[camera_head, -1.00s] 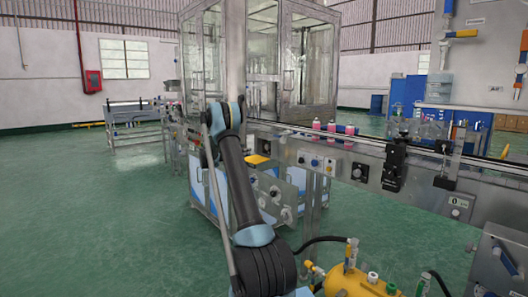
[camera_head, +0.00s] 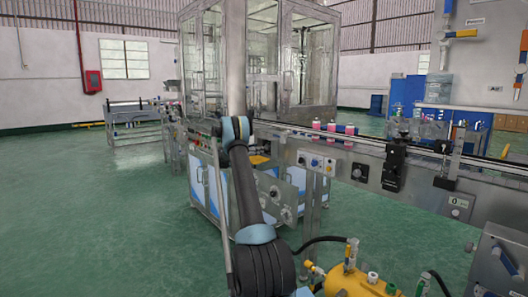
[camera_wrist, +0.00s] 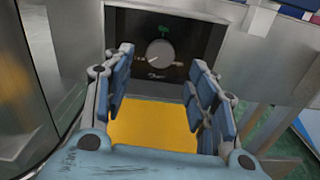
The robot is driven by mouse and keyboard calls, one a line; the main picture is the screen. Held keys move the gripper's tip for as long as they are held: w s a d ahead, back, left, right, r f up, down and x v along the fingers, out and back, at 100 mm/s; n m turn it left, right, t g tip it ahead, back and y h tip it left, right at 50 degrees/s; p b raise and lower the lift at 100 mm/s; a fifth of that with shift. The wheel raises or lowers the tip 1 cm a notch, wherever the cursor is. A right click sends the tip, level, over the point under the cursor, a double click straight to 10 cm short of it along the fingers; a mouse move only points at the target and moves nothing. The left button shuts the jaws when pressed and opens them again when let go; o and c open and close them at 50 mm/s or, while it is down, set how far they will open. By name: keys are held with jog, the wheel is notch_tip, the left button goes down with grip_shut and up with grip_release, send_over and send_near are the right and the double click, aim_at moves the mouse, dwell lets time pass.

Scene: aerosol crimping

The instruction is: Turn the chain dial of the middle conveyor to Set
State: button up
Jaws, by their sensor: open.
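A round grey dial (camera_wrist: 160,53) sits on a black panel (camera_wrist: 190,30) in the wrist view, with a small green mark above it and small labels beside and below it. The lettering is too small to read, and I cannot tell which mark the dial points to. My gripper (camera_wrist: 160,76) is open and empty. Its two blue-padded fingers reach toward the panel, one on each side of the dial in the picture, with the dial in view between the tips. No contact shows. In the head view the gripper is hidden behind my arm. A conveyor (camera_head: 375,147) runs to the right there.
A yellow surface (camera_wrist: 155,125) lies between and below the fingers in the wrist view. A metal wall (camera_wrist: 25,80) stands close on the left. Pink bottles (camera_head: 331,130) stand on the conveyor. A yellow tank (camera_head: 355,283) is at the front right. Open green floor lies left.

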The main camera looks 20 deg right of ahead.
aim_at(266, 147)
jog(key=shift+x, duration=3.1)
jog(key=shift+c, duration=0.4)
jog(key=c, duration=1)
